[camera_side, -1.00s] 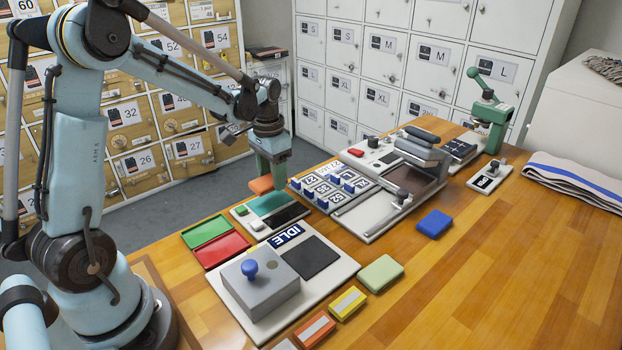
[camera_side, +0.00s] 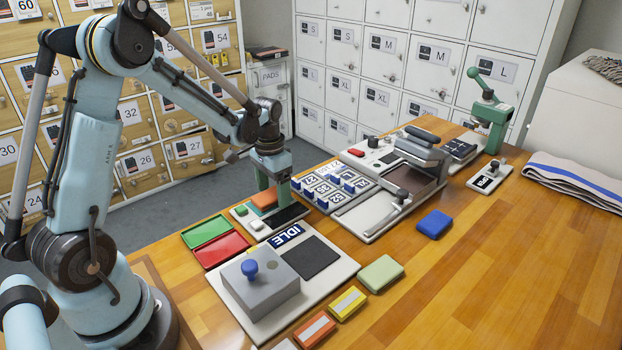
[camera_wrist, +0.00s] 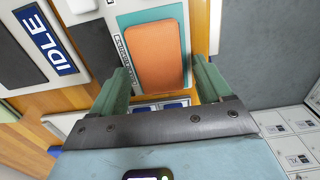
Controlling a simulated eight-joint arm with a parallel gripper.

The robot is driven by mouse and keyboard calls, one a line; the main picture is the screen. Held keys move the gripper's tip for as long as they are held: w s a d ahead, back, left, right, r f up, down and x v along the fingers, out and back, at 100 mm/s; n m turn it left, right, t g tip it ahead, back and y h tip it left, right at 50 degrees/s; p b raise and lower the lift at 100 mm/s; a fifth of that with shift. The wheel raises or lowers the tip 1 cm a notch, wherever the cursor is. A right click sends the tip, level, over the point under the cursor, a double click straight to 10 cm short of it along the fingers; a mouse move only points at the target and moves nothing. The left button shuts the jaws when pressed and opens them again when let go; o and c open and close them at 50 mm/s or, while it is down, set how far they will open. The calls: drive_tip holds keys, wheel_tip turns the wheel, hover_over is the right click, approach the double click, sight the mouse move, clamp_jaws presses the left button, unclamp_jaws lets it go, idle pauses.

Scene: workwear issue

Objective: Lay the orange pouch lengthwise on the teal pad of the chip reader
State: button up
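The orange pouch (camera_side: 264,199) lies flat on the teal pad (camera_wrist: 172,12) of the chip reader (camera_side: 257,237). In the wrist view the pouch (camera_wrist: 157,55) has its long side running along the pad's long side, with teal showing around its far end. My gripper (camera_wrist: 164,72) is low over the pouch, its green fingers on either side of the pouch's near part. Narrow gaps show between the fingers and the pouch, so it looks open. In the side view my gripper (camera_side: 274,198) partly hides the pouch and pad.
Red and green trays (camera_side: 216,240) lie left of the reader. The IDLE device (camera_side: 318,272) is in front, the number-tile board (camera_side: 329,187) behind right.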

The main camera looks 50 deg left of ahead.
sight(273, 193)
wheel_tip(273, 193, up, 12)
drive_tip(key=s+d+t, duration=0.7)
drive_tip(key=s+d, duration=0.2)
drive_tip(key=d, duration=0.4)
drive_tip(key=shift+s+d+r, duration=0.4)
drive_tip(key=shift+r, duration=0.05)
idle(1.4)
